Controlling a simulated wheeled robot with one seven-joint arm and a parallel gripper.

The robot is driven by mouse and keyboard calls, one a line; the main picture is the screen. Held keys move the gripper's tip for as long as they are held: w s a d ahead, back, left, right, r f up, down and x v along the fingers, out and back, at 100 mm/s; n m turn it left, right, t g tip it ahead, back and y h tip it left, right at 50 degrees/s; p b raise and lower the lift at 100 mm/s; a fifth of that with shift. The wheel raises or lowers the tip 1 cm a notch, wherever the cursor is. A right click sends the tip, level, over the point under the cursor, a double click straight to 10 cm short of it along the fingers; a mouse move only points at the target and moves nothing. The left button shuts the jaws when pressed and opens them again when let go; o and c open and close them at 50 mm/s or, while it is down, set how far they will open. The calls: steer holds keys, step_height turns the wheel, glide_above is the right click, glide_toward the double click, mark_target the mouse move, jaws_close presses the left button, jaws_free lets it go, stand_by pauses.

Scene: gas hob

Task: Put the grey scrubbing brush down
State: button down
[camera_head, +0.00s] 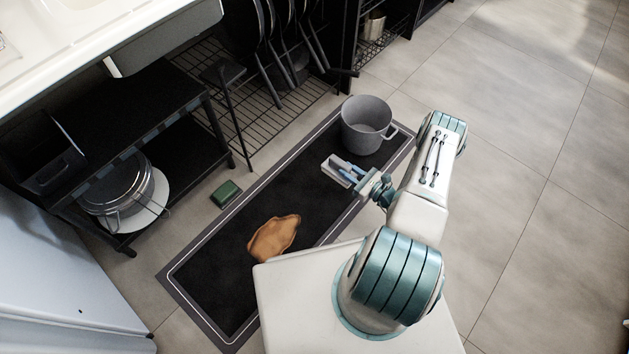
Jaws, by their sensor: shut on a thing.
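My gripper (352,173) is over the far half of the dark floor mat, just in front of the grey pot. It is shut on the grey scrubbing brush (333,170), a pale grey block at the fingertips. The fingers and the wrist hide part of the brush. I cannot tell from this view whether the brush touches the dark mat (222,262) or hangs a little above it.
A grey pot (367,128) with a side handle stands at the mat's far end. A flat brown thing (274,237) lies on the mat. A green block (226,194) sits on the tiles left of the mat. Dark shelving (150,88) lines the left; tiled floor at right is clear.

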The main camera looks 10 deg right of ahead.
steer(key=w+a+f+b, duration=0.2)
steer(key=a+f, duration=0.1)
steer(key=w+a+f+b, duration=0.2)
steer(key=f, duration=0.2)
steer(key=w+a+f+b, duration=0.2)
steer(key=a+f+b, duration=0.1)
steer(key=shift+w+a+f, duration=0.3)
steer(key=shift+w+a, duration=0.05)
steer(key=shift+w, duration=0.05)
steer(key=shift+r, duration=0.1)
steer(key=c, duration=1.2)
jaws_free()
